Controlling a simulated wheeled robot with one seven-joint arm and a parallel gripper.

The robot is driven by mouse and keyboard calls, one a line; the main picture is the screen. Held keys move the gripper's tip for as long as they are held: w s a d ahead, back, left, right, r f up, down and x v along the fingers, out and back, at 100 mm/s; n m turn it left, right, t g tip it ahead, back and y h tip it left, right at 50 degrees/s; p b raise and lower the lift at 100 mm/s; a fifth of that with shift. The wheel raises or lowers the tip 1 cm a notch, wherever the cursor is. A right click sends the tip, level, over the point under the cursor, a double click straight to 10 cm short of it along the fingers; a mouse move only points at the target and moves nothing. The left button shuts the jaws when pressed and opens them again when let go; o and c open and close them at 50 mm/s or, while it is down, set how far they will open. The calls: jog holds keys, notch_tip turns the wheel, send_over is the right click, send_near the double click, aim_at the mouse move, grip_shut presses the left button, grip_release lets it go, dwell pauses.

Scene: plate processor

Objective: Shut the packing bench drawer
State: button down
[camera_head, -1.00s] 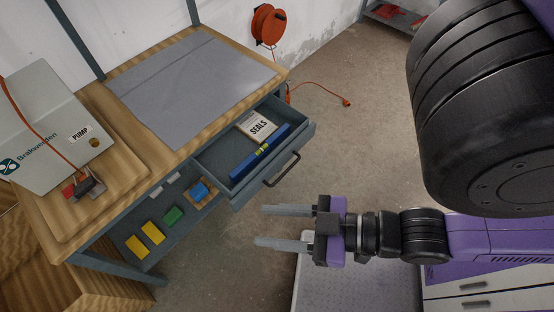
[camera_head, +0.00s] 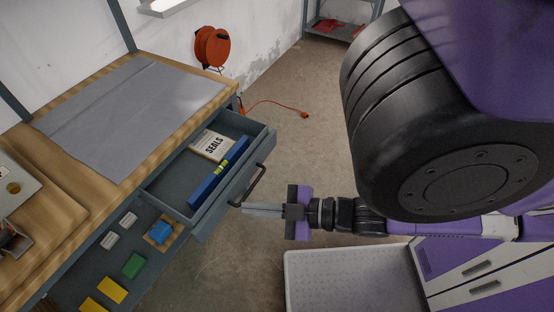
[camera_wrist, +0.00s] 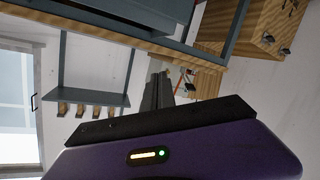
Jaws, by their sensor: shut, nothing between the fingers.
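The packing bench drawer (camera_head: 222,202) is grey and stands open, pulled out from under the wooden bench top (camera_head: 65,205). It holds a box marked SEALS (camera_head: 212,145) and a blue level (camera_head: 205,187). Its dark bar handle (camera_head: 254,186) is on the front panel. My gripper (camera_head: 246,210) is shut and empty, with its fingers pointing left toward the drawer front, just below the handle in the picture. I cannot tell whether the fingertips touch the front. In the wrist view the closed fingers (camera_wrist: 158,90) show dark, and the drawer cannot be made out clearly.
A grey mat (camera_head: 130,110) lies on the bench top. A lower shelf holds yellow (camera_head: 112,290), green (camera_head: 134,265) and blue (camera_head: 160,231) blocks. An orange cable reel (camera_head: 212,47) hangs on the wall, its cord (camera_head: 275,103) on the floor.

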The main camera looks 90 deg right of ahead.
jog(key=s+d+f+n+h+b, duration=0.25)
jog(key=d+f+n+b, duration=0.2)
jog(key=d+f, duration=0.5)
jog(key=s+d+f+n+h+b, duration=0.3)
jog(key=s+d+f+n+b, duration=0.25)
jog(key=s+d+n, duration=0.65)
jog(key=n+b, duration=0.1)
jog(key=n, duration=1)
send_near(271, 142)
jog(key=shift+m, duration=0.35)
jog(key=x, duration=0.6)
jog(key=shift+w+d, duration=0.2)
jog(key=shift+w, duration=0.15)
